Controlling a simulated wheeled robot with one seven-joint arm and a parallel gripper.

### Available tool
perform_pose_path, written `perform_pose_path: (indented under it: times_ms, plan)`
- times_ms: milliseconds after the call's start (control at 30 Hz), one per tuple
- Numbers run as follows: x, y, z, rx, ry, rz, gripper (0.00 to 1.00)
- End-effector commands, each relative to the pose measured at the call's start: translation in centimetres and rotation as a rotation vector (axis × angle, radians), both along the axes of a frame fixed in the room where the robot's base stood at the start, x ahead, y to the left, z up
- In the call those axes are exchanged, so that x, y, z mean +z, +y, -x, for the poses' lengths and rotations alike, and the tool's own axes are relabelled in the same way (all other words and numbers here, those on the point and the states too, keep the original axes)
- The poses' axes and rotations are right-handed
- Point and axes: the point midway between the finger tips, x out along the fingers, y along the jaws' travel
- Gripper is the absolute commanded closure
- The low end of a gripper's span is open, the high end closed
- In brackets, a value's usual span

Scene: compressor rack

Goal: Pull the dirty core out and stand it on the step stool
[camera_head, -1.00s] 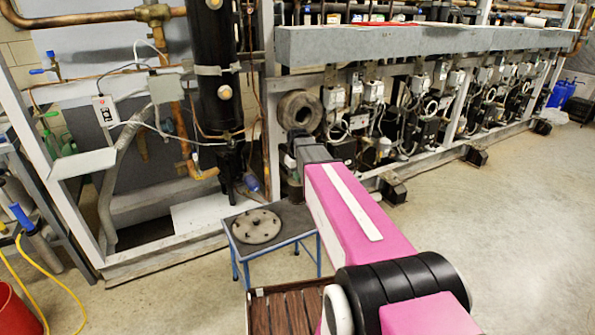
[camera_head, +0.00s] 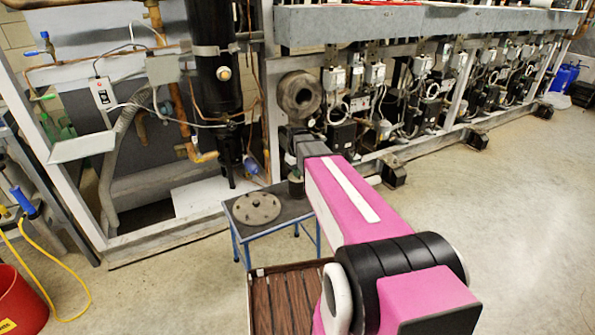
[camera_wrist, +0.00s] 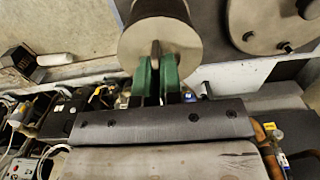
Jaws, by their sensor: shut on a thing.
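The dirty core (camera_wrist: 160,44) shows in the wrist view as a cylinder with a beige end disc and a dark side. My gripper's green fingers (camera_wrist: 157,78) are shut on the small tab in the middle of that disc. In the head view the core (camera_head: 296,187) hangs below my gripper (camera_head: 297,158), partly hidden by it, at the back right corner of the step stool (camera_head: 284,223). The stool has a dark top and blue legs. I cannot tell whether the core touches the top. The grey round housing (camera_head: 299,93) is open, above and behind my gripper.
A round bolted cover plate (camera_head: 257,209) lies on the stool's left part and also shows in the wrist view (camera_wrist: 268,22). The compressor rack frame (camera_head: 420,148) runs behind. A red bucket (camera_head: 17,300) and yellow hose are at lower left. The floor at right is clear.

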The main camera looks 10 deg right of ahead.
Motion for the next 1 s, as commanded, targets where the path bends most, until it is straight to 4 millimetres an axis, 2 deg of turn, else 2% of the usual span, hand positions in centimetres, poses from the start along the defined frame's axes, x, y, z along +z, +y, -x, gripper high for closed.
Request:
perform_pose_path:
  times_ms: [967, 1000]
  plan:
    - [-0.89, 0.04, 0.02, 0.000, 0.000, 0.000, 1.00]
    - [-0.88, 0.04, 0.02, 0.000, 0.000, 0.000, 0.91]
